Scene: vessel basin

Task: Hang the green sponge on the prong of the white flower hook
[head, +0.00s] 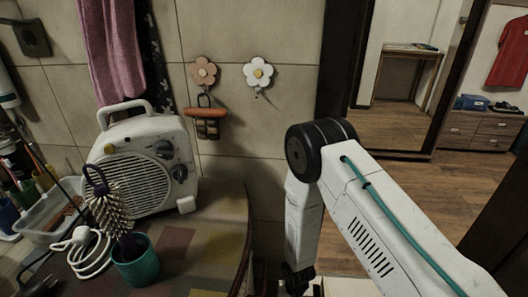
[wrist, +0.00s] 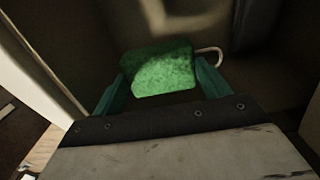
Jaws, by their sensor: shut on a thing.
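The white flower hook (head: 258,72) is on the tiled wall in the head view, with a yellow centre and a small prong below it. Nothing hangs on it. The green sponge (wrist: 160,70) shows in the wrist view, between the two green fingers of my gripper (wrist: 162,82). My gripper is shut on it. A pale loop (wrist: 210,53) sticks out at the sponge's right side. In the head view my arm bends down in front of the wall, right of and below the flower hook. My gripper and the sponge are hidden there.
A pink flower hook (head: 203,71) left of the white one holds a brown-handled item (head: 207,118). A white heater (head: 145,160), a teal cup with a brush (head: 137,262) and a plastic bin (head: 48,213) crowd the counter. The wall below the white flower hook is bare.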

